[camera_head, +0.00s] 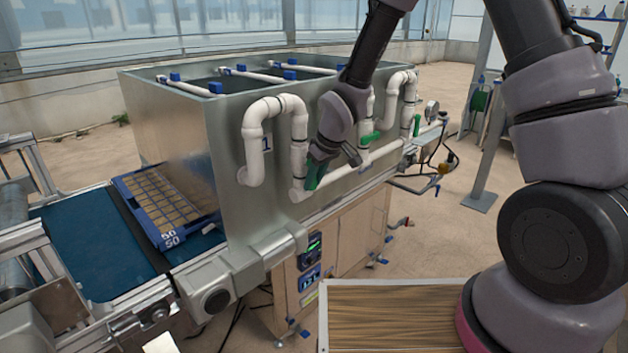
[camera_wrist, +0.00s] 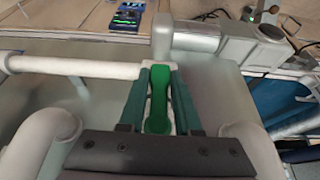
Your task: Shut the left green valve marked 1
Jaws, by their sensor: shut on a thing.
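The left green valve handle (camera_wrist: 158,103) lies between the two fingers of my gripper (camera_wrist: 160,100) in the wrist view, lengthwise along them. In the head view my gripper (camera_head: 318,168) is at the white pipework by the mark 1 (camera_head: 266,143), and a bit of green shows there. The fingers are shut on the handle. In the head view my arm and gripper hide most of the left valve. A second green valve handle (camera_head: 369,138) shows farther right on the pipe.
White pipes (camera_head: 252,140) stand out from the metal tank wall (camera_head: 228,130) close around my gripper. A blue tray (camera_head: 127,190) marked 50 sits on the blue belt (camera_head: 90,245) at left. A control box (camera_head: 310,280) is below, and a wooden-topped table (camera_head: 400,318) is in front.

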